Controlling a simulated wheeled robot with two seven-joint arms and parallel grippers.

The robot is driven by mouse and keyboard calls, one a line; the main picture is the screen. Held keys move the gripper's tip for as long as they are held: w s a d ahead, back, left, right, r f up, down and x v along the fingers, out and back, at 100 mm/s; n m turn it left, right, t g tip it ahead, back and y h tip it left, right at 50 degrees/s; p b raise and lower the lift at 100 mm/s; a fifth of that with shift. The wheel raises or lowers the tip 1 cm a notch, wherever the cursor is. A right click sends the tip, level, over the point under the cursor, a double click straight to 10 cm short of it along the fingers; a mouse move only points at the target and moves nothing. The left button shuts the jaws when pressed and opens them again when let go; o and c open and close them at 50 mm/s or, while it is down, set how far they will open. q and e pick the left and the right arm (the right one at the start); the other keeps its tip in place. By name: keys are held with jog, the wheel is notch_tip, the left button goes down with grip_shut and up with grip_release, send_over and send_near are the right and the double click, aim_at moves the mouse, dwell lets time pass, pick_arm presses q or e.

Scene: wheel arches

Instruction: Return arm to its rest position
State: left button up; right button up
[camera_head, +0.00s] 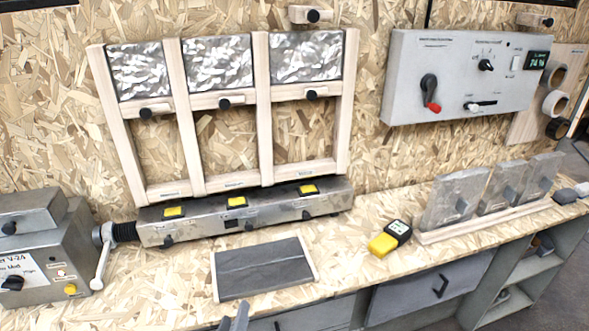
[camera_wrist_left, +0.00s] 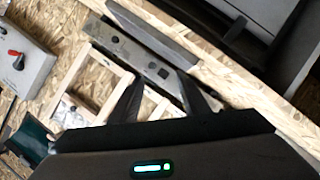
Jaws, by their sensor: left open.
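My left gripper (camera_wrist_left: 163,88) is open, its two dark fingers spread with nothing between them in the left wrist view. In the head view only a small grey tip of my left gripper (camera_head: 236,319) shows at the bottom edge, in front of the bench near the dark mat (camera_head: 262,270). The rest of my left arm is out of the head view. My right gripper is in neither view.
A wooden frame with silvery panels (camera_head: 220,62) stands behind a metal rail with yellow buttons (camera_head: 245,212). A yellow-black meter (camera_head: 390,238) and upright grey plates (camera_head: 455,198) stand on the bench at right. A control box (camera_head: 465,75) hangs above.

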pick_arm(q)
notch_tip(320, 180, down, 20)
jog(key=s+d+m+g+h, duration=0.1)
jog(key=s+d+m+g, duration=0.1)
jog(key=m+g, duration=0.2)
jog(key=s+a+f+m+g, duration=0.15)
jog(key=s+f, duration=0.35)
jog(key=f, duration=0.5)
jog(key=s+a+f+m+g, duration=0.1)
jog(key=s+f+m+g, duration=0.1)
jog(key=s+f, duration=0.55)
jog(key=s+a+f+m+g, duration=0.1)
jog(key=s+a+f+g, duration=0.1)
jog(key=s+f, duration=0.5)
jog(key=s+a+f+m+g, duration=0.1)
jog(key=s+a+f, duration=0.4)
jog(key=s, duration=0.7)
jog(key=s+a+f+m+g+y, duration=0.1)
jog(key=s+a+f+g, duration=0.2)
jog(key=s+f, duration=0.5)
jog(key=shift+s+a+f+m, duration=0.35)
jog(key=shift+s+a, duration=0.4)
jog(key=shift+s, duration=0.15)
